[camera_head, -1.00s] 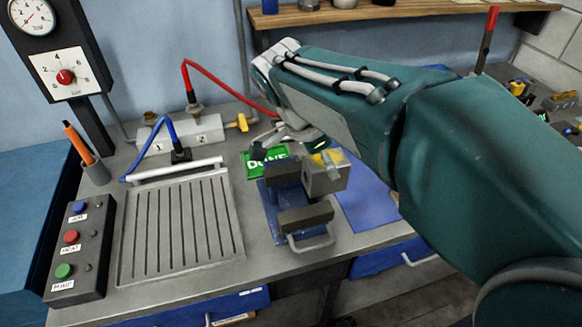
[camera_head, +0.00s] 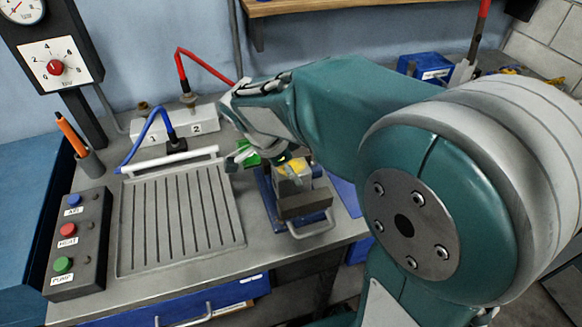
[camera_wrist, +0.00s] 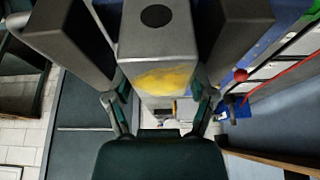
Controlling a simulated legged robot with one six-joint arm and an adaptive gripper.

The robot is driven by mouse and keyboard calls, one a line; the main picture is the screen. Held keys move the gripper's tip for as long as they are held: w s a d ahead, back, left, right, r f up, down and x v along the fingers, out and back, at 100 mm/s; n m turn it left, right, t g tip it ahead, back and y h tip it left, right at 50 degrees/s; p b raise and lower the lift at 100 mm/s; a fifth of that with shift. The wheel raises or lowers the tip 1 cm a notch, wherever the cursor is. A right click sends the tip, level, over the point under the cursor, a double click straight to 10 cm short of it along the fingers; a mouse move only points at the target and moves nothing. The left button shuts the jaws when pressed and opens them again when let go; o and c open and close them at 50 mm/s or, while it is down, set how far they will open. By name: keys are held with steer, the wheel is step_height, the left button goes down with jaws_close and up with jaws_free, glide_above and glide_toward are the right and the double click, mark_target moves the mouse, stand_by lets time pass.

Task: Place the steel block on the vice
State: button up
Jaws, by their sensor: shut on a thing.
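The steel block (camera_head: 294,183) is grey with a yellow patch on it. It sits directly behind the vice's dark front jaw (camera_head: 305,204) in the head view. The vice (camera_head: 266,197) has a blue base, and its rear jaw is hidden. My gripper (camera_head: 262,160) is shut on the block. In the wrist view the block (camera_wrist: 155,42) shows a dark round hole and the yellow patch between my fingers. Dark vice jaws flank it there (camera_wrist: 68,32). I cannot tell whether the block's underside touches the vice.
A slotted grey plate (camera_head: 180,225) with a white handle lies left of the vice. A button box (camera_head: 80,240) stands at the bench's left end. A white valve block (camera_head: 175,130) with red and blue hoses stands behind. A green sign (camera_head: 250,158) is partly covered by my gripper.

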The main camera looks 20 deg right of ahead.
steer(key=o, duration=1)
steer(key=shift+d+f, duration=0.1)
steer(key=shift+d, duration=0.05)
steer(key=shift+o, duration=1.3)
steer(key=shift+d, duration=0.2)
steer(key=shift+a, duration=0.15)
steer(key=v, duration=1.2)
steer(key=s+d+f+n+t+y, duration=0.2)
steer(key=s+n, duration=0.5)
steer(key=n, duration=0.2)
steer(key=s+d+f+n+t+y, duration=0.2)
steer(key=s+n+t, duration=0.1)
steer(key=s+n, duration=0.4)
steer(key=shift+d+n+t+y, duration=0.3)
steer(key=shift+d+n, duration=0.1)
steer(key=shift+n, duration=0.6)
steer(key=shift+f, duration=0.1)
